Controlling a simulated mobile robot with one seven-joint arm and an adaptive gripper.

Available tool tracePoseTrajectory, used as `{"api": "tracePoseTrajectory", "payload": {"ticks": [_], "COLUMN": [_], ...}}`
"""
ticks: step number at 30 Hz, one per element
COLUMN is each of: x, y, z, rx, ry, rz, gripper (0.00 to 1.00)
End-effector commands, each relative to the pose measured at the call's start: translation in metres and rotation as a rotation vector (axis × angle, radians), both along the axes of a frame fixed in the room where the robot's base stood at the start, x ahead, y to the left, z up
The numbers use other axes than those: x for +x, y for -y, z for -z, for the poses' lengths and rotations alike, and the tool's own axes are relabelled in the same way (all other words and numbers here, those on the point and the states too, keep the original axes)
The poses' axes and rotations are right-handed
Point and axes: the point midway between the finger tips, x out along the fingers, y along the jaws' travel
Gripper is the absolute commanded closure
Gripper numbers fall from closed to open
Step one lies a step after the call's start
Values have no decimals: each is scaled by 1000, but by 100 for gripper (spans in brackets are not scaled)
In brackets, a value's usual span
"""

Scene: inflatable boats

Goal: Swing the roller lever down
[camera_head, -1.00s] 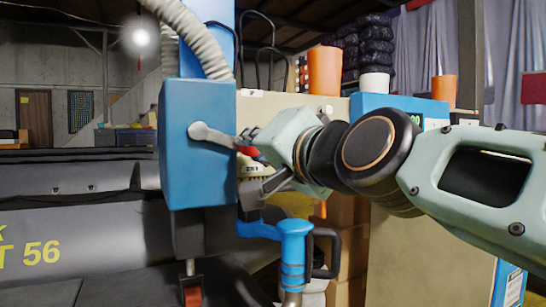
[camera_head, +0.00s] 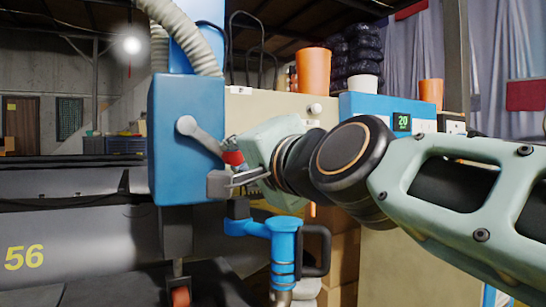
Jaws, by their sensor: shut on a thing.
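The roller lever (camera_head: 204,139) is a grey arm pivoted on the right part of a blue box (camera_head: 177,165). It slopes down to the right and ends in a red grip (camera_head: 232,157). My gripper (camera_head: 229,167) reaches in from the right and is shut on the lever's red end. One finger with a grey pad shows below the grip, in front of the box's right edge. The other finger is mostly hidden behind the lever and the gripper body.
A blue bracket with a black handle (camera_head: 285,245) stands below my gripper. A ribbed hose (camera_head: 190,35) runs above the box. A beige and blue cabinet (camera_head: 385,105) with orange cups is behind my arm. Grey inflatable material (camera_head: 75,225) lies at left.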

Motion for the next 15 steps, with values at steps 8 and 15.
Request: {"api": "tracePoseTrajectory", "payload": {"ticks": [8,15], "x": [0,0], "y": [-1,0], "z": [2,1], "rx": [-2,-1], "ry": [-4,-2], "rz": [-2,-1], "gripper": [61,61]}}
